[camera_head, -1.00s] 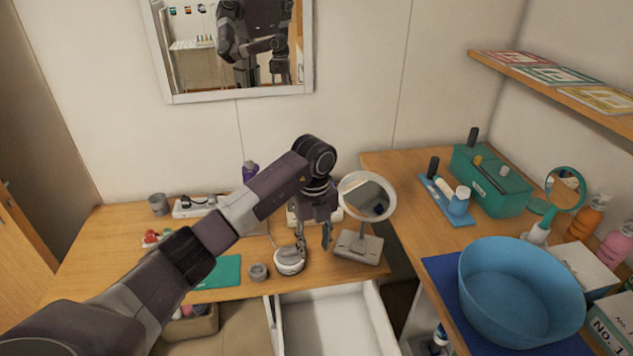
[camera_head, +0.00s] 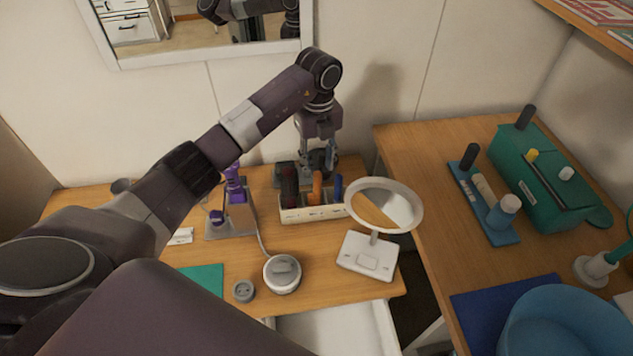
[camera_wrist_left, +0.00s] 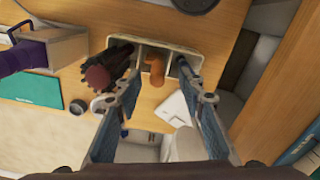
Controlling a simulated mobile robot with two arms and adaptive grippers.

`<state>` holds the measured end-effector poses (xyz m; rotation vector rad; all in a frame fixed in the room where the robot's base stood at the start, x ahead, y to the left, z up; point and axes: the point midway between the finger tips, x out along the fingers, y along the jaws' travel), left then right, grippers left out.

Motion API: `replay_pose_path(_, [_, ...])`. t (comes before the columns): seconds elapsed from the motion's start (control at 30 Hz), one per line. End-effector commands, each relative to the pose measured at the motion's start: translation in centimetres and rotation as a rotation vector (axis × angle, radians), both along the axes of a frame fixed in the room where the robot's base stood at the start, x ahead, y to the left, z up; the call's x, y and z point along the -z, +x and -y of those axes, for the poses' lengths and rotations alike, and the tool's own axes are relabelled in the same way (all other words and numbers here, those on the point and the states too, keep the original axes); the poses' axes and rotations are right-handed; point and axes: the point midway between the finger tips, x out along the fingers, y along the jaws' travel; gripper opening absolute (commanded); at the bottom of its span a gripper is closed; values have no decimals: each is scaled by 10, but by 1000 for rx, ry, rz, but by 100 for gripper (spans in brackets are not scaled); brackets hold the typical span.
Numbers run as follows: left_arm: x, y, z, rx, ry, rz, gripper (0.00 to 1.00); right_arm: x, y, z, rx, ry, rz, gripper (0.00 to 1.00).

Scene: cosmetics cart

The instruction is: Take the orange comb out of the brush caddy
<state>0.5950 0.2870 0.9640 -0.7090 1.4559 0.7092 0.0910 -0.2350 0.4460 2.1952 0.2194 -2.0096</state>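The cream brush caddy (camera_head: 312,214) stands at the back of the wooden desk, behind the round mirror. The orange comb (camera_head: 317,188) stands upright in its middle; in the left wrist view the comb (camera_wrist_left: 153,70) shows as an orange shape. A dark brush (camera_head: 289,184) is on its left and a blue item (camera_head: 338,188) on its right. My left gripper (camera_head: 318,162) points down just above and behind the caddy. In the left wrist view its fingers (camera_wrist_left: 158,82) are spread, with the comb seen between them and nothing held. My right gripper is out of view.
The round mirror (camera_head: 371,256) stands just in front of the caddy's right end. A purple item in a grey holder (camera_head: 238,215) is at its left. A white round device (camera_head: 282,274) is in front.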

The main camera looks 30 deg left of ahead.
Motion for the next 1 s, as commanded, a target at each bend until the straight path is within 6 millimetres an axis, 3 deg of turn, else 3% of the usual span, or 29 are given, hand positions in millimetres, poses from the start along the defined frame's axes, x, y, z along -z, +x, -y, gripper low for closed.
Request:
replay_pose_path(0.37, [30, -3, 1, 0, -1, -3, 36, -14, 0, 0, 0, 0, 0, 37])
replay_pose_path(0.53, [52, -8, 2, 0, -2, -5, 36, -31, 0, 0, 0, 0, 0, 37])
replay_pose_path(0.7, [74, -7, 2, -1, -2, -3, 36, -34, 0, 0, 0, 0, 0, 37])
replay_pose_path(1.0, [78, -6, 1, 0, 0, 0, 34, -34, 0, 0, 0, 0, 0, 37])
